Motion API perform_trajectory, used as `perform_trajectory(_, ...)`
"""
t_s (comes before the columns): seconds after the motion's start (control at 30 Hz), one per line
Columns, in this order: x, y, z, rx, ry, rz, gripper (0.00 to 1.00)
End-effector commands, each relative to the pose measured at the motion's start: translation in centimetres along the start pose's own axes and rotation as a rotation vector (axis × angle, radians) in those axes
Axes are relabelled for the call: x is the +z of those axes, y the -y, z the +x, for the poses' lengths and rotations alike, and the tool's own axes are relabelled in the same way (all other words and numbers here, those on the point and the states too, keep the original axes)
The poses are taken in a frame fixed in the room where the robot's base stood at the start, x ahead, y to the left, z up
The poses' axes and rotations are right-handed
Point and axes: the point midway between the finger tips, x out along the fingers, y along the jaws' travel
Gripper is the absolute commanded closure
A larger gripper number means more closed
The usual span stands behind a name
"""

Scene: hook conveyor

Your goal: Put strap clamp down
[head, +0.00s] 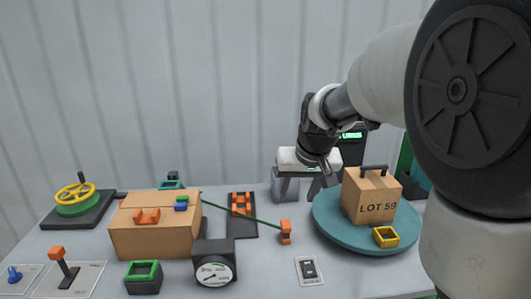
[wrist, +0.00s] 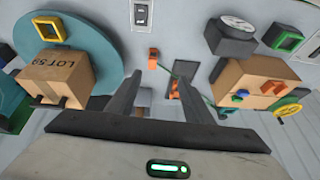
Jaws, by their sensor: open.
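The strap clamp (head: 286,233) looks like a small orange piece at the front middle of the table, at the end of a thin green strap (head: 250,217) that runs back left to the cardboard box. It shows beyond my fingertips in the wrist view (wrist: 153,55). It appears to stand upright on the table, apart from my gripper. My gripper (head: 302,192) is open and empty, with its fingers pointing down, above the table behind the clamp. Its two dark fingers (wrist: 158,76) are spread wide in the wrist view.
A turntable (head: 335,228) carrying a LOT 59 box (head: 372,197) and a yellow square ring (head: 385,237) is at right. A cardboard box (head: 150,237), round gauge (head: 214,270), green-topped block (head: 143,278) and yellow handwheel (head: 75,194) are at left. A switch plate (head: 309,270) lies in front.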

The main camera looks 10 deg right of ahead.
Motion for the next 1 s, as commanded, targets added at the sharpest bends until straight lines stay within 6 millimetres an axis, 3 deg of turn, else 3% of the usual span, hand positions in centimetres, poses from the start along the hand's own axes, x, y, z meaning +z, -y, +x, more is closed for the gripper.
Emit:
perform_trajectory(0.03, -1.0, 0.0, 3.0, 0.009, 0.014, -0.005, 0.53)
perform_trajectory(0.2, -3.8, -0.2, 9.2, 0.034, 0.023, -0.018, 0.53)
perform_trajectory(0.3, -4.6, -0.3, 11.4, 0.045, 0.024, -0.025, 0.53)
perform_trajectory(0.57, -4.9, -0.5, 14.6, 0.051, 0.028, -0.029, 0.53)
perform_trajectory(1.0, -4.7, -1.0, 23.5, 0.052, 0.027, -0.029, 0.53)
